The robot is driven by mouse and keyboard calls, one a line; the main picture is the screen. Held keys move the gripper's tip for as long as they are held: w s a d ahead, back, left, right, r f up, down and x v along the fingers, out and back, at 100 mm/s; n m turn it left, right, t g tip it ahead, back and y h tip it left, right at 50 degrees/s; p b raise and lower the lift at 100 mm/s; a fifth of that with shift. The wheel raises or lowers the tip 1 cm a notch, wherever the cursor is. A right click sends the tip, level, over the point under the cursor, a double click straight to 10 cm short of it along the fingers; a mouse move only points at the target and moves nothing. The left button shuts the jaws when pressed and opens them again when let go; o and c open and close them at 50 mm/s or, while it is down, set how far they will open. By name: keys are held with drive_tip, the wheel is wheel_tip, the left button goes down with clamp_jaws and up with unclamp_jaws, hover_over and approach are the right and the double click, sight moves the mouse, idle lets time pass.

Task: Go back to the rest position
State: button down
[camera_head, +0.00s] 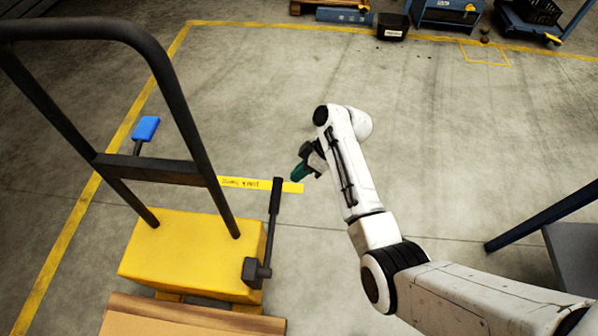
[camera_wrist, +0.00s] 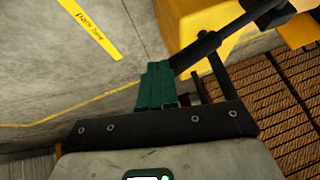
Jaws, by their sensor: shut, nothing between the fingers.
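My white arm reaches from the lower right into the middle of the head view. My gripper (camera_head: 298,174) has teal fingers and hangs above the concrete floor, to the right of the yellow cart. In the wrist view my gripper (camera_wrist: 155,72) shows its teal fingers close together, with nothing seen between them. A black lever (camera_head: 273,225) on the yellow cart stands near the gripper in the head view. In the wrist view a dark bar of the cart (camera_wrist: 200,48) passes close beside the fingertips; I cannot tell whether they touch.
The yellow cart (camera_head: 185,250) with its black handle frame (camera_head: 165,75) fills the left. A blue pad (camera_head: 146,128) stands beyond it. A dark blue frame (camera_head: 545,215) is at the right edge. A black bin (camera_head: 392,27) stands far back. The floor between is clear.

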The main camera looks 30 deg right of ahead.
idle(0.3)
drive_tip(key=s+d+f+m+g+h, duration=0.1)
drive_tip(key=s+d+m+h, duration=0.15)
drive_tip(key=s, duration=0.55)
drive_tip(key=s+d+f+m+h, duration=0.1)
drive_tip(key=s+m+h, duration=0.15)
drive_tip(key=s, duration=0.55)
drive_tip(key=s+d+r+m+h, duration=0.1)
drive_tip(key=s+r+m, duration=0.2)
drive_tip(key=s, duration=0.4)
drive_tip(key=s+r+m+h, duration=0.1)
drive_tip(key=s+r+m, duration=0.15)
drive_tip(key=s, duration=0.55)
wheel_tip(320, 180, up, 22)
drive_tip(key=p, duration=2.1)
drive_tip(key=shift+s+r+p, duration=0.15)
drive_tip(key=shift+r+p, duration=0.05)
drive_tip(key=shift+p, duration=0.2)
